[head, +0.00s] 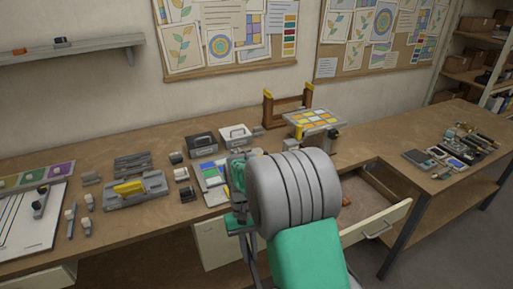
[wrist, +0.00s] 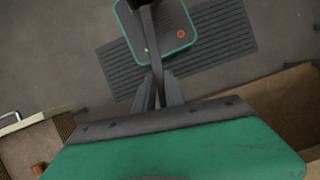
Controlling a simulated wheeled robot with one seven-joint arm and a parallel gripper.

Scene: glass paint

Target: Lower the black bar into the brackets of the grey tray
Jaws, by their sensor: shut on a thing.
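In the wrist view my gripper (wrist: 157,78) is shut on a narrow dark bar (wrist: 152,42), which fits the black bar. The camera looks down at the floor, with no tray below. In the head view a grey tray (head: 150,193) with a yellow piece lies on the bench left of centre. A darker grey holder (head: 132,165) lies just behind it. I cannot tell which has the brackets. My fingers and the bar cannot be made out there; my arm covers that area.
The wooden bench (head: 105,232) holds several small grey blocks and a black box (head: 202,144) right of the tray. An open drawer (head: 375,225) juts out at the right. A wooden frame with yellow tops (head: 288,104) stands behind. Bare bench lies in front of the tray.

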